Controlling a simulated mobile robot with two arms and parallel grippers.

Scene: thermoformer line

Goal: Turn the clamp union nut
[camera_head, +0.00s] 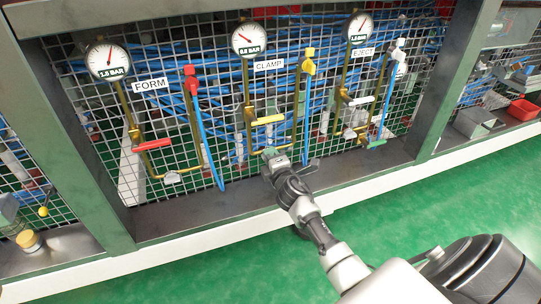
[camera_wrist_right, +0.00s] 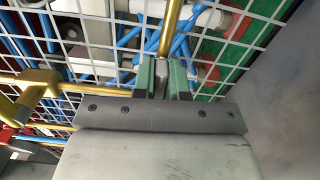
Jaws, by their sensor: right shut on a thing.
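The CLAMP line (camera_head: 249,95) is a brass pipe in the middle of the panel, with a round gauge (camera_head: 249,38) on top and a yellow lever handle (camera_head: 267,120). My right gripper (camera_head: 270,153) is at the low end of this line, against the mesh. In the right wrist view its green fingers (camera_wrist_right: 162,78) are closed around a small grey piece in line with the brass pipe (camera_wrist_right: 171,30), apparently the clamp union nut. The fingers hide most of the nut. My left gripper is not in view.
The FORM line (camera_head: 127,105) with a red lever (camera_head: 152,145) is on the left. The EJECT line (camera_head: 345,80) is on the right. Wire mesh with blue hoses stands behind. A steel ledge (camera_head: 215,212) runs below, and the green floor is clear.

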